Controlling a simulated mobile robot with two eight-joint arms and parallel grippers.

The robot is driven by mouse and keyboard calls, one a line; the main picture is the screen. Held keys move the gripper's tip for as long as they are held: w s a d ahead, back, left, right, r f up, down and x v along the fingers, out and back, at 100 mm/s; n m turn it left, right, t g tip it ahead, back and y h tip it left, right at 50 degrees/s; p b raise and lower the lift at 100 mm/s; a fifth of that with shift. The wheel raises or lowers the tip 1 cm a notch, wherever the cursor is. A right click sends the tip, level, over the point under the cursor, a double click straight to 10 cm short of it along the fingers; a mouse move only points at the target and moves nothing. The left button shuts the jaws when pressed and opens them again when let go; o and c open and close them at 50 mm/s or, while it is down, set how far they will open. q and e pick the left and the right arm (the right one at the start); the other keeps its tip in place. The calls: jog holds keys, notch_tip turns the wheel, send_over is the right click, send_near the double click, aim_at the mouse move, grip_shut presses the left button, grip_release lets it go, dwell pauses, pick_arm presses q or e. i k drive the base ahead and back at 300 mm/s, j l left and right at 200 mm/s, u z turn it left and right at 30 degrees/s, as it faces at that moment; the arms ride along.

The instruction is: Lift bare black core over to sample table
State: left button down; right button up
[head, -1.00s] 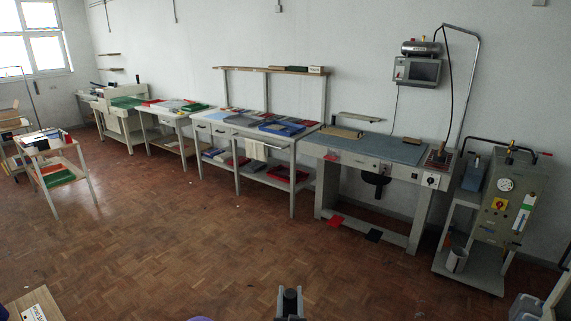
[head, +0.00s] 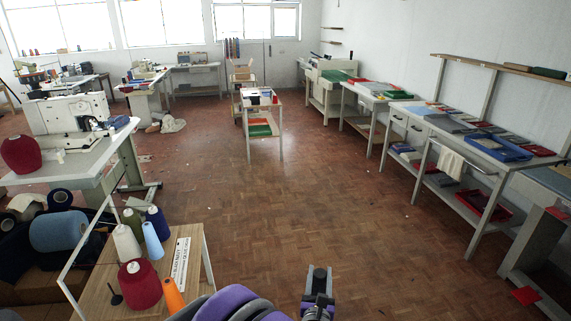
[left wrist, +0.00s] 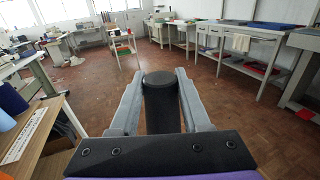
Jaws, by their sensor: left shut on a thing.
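My left gripper (head: 318,284) is low in the head view, in front of me and over the floor. In the left wrist view, the gripper (left wrist: 160,84) is shut on the bare black core (left wrist: 160,108), a dark cylinder with a round top held between its two grey fingers. In the head view the core is hard to make out against the dark gripper. A small wooden-topped table (head: 196,246) with a white sign (head: 180,263) is to the left of the gripper. I cannot read the sign or tell which table is the sample table. My right gripper is not in view.
Cones, including a dark red one (head: 140,286) and an orange one (head: 174,296), stand on the wooden-topped table. A sewing machine (head: 72,116) stands beyond it. A small trolley (head: 262,103) is further off. Long workbenches line the right wall. The parquet floor (head: 310,190) between is mostly clear.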

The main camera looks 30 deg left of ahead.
aim_at(155, 251)
jog(key=i+j+u, duration=0.15)
jog(key=i+u, duration=0.6)
jog(key=u, duration=0.2)
jog(key=i+l+u, duration=0.1)
jog(key=i+u, duration=0.35)
jog(key=k, duration=0.1)
